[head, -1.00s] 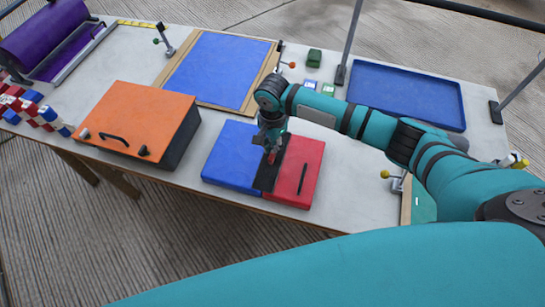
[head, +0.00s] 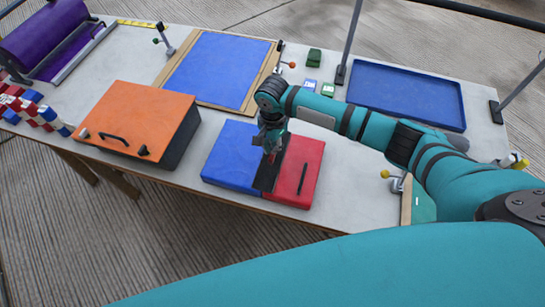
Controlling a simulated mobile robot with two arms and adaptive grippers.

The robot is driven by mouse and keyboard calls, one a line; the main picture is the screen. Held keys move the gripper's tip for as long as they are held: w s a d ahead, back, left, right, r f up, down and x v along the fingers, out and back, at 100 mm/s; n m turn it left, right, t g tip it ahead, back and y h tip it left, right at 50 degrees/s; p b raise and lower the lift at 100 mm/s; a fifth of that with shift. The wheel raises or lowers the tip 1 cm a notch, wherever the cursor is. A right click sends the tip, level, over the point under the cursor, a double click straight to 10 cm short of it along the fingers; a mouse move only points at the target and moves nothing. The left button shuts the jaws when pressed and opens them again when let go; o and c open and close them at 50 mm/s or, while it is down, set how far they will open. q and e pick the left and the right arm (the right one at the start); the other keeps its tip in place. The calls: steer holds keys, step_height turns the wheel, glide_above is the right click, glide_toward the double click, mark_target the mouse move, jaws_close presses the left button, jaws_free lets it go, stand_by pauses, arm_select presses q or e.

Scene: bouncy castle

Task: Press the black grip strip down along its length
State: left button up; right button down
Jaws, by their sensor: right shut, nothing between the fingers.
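The black grip strip (head: 267,177) lies along the seam between a blue pad (head: 231,157) and a red pad (head: 305,167) near the front of the table. My right gripper (head: 270,154) is shut and empty, pointing down over the strip, around its middle. It hides part of the strip, and I cannot tell whether the fingertips touch it. A short thin black bar (head: 302,179) lies on the red pad. My left gripper is not in view.
An orange-lidded box (head: 140,117) stands left of the pads. A blue sheet on a board (head: 215,68) lies behind, and a blue tray (head: 407,94) is at back right. A yellow-knobbed clamp (head: 394,181) stands at right. Bare table lies right of the red pad.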

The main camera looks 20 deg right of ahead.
steer(key=shift+s+f, duration=0.1)
steer(key=shift+f, duration=0.75)
stand_by(0.3)
step_height(320, 180, up, 6)
steer(key=p, duration=0.7)
steer(key=shift+r+p, duration=0.1)
steer(key=shift+p, duration=0.25)
